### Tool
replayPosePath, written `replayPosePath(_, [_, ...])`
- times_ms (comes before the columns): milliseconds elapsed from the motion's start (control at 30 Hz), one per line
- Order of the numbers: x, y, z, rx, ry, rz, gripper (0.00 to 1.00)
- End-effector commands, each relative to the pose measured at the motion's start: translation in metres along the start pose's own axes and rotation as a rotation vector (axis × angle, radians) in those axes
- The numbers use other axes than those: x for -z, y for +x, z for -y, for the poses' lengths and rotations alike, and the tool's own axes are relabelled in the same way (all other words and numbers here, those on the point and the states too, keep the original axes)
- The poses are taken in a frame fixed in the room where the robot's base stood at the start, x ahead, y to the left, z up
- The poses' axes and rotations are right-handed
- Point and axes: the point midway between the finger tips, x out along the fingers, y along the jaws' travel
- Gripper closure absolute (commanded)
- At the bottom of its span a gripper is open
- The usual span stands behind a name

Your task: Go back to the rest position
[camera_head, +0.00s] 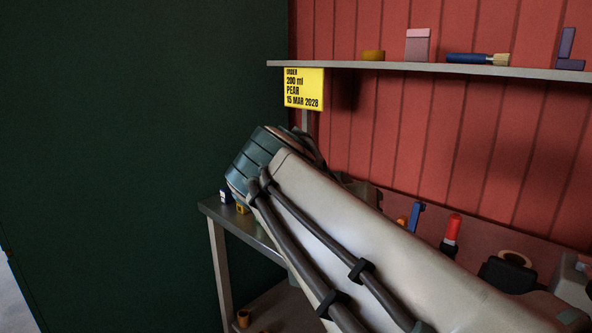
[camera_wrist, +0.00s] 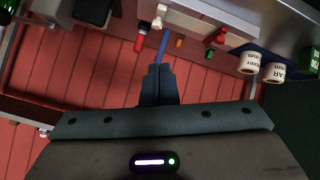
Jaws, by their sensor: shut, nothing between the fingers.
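My gripper (camera_wrist: 158,82) shows in the wrist view with its two dark fingers together and nothing between them. It points toward the workbench things, which appear along the top of that view. In the head view my pale arm crosses the middle and lower right, and my gripper is hidden there. A yellow sign (camera_head: 304,89) reading "200 ml PEAR 15 MAR 2028" hangs below the shelf.
A metal table (camera_head: 252,237) stands behind my arm, with a red-topped bottle (camera_head: 452,229) and a blue item (camera_head: 415,216). A wall shelf (camera_head: 430,69) holds several small objects. Two white labelled rolls or cans (camera_wrist: 261,67) show in the wrist view. The dark green left side is clear.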

Motion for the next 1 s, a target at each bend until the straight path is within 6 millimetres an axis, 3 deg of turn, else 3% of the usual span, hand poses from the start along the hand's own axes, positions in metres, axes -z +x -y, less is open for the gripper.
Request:
replayPosePath(67, [-0.008, 0.010, -0.014, 0.035, -0.069, 0.092, 1.00])
replayPosePath(233, [-0.055, 0.037, -0.038, 0.197, -0.208, 0.312, 1.00])
replayPosePath(500, [-0.120, 0.047, -0.054, 0.483, -0.263, 0.487, 1.00])
replayPosePath(700, [-0.138, 0.048, -0.053, 0.557, -0.259, 0.509, 1.00])
replayPosePath(1000, [-0.139, 0.049, -0.053, 0.559, -0.260, 0.509, 1.00])
